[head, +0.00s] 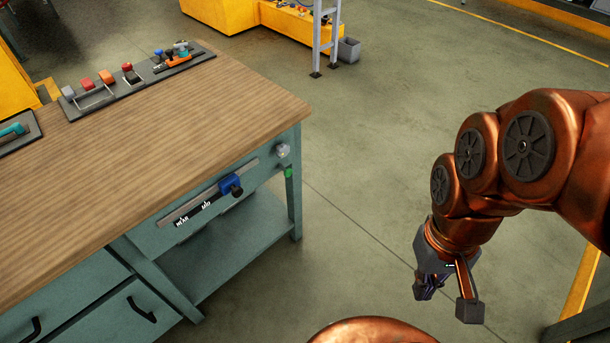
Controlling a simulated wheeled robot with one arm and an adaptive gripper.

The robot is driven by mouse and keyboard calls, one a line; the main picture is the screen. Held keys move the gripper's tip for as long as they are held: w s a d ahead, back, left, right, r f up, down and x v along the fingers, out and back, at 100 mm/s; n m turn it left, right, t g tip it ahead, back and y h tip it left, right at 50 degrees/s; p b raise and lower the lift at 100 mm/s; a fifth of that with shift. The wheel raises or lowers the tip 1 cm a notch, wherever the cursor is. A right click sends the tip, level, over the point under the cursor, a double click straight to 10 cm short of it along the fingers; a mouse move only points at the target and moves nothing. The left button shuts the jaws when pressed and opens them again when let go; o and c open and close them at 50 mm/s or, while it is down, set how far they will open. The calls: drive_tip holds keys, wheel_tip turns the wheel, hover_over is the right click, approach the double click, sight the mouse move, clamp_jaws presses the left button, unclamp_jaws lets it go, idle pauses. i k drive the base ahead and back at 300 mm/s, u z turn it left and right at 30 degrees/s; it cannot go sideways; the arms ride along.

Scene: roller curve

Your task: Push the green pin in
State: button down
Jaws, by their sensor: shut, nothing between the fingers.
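The green pin (288,172) is a small green piece low on the right end of the teal workbench's front, just under a light grey round knob (283,151). How far it sticks out is too small to tell. My gripper (431,290) hangs at the lower right, pointing down over the open floor. It is shut and empty, well to the right of the pin and apart from the bench. Beside the pin, to the left, a slide rail (195,205) with lettering carries a blue slider with a black knob (231,186).
The workbench's wooden top (130,150) fills the left, with a dark strip of colored levers (98,88) along its back edge. Drawers and a lower shelf (220,250) sit below. Bare floor (350,180) lies between bench and arm. A ladder (325,35) and grey bin (348,50) stand behind.

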sight(288, 172)
drive_tip(key=k, duration=0.55)
drive_tip(key=u, duration=1.5)
drive_tip(key=i, duration=0.5)
drive_tip(key=u, duration=0.05)
